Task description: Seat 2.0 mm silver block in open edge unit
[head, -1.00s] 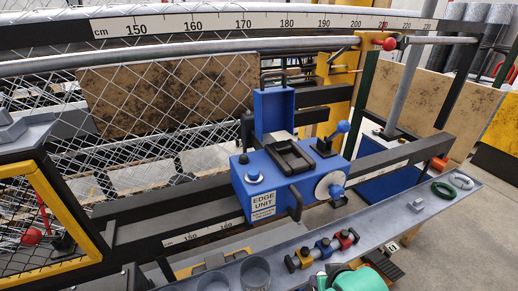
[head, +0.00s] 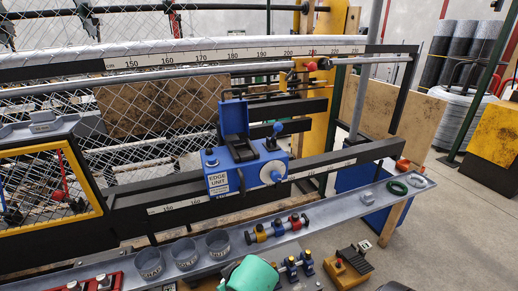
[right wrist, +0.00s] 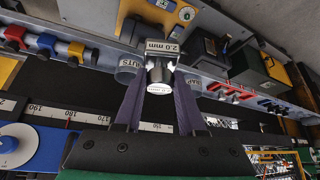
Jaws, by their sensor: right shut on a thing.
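The silver 2.0 mm block (right wrist: 161,62) shows in the right wrist view between the fingertips of my right gripper (right wrist: 159,74), which is shut on it. Its label reads 2.0 mm. The blue edge unit (head: 218,181) stands on the dark rail in the head view, with its blue lid (head: 234,118) raised. Part of it also shows at the lower left of the right wrist view (right wrist: 42,148), apart from the block. The inside of its seat is hard to make out. My left gripper is in neither current view.
A grey tray (head: 335,202) runs in front of the rail. It carries clear cups (head: 185,252), a red, blue and yellow part (head: 277,229), a small grey block (head: 367,197) and a green ring (head: 397,187). Chain-link mesh and a centimetre scale (head: 215,57) lie behind the unit.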

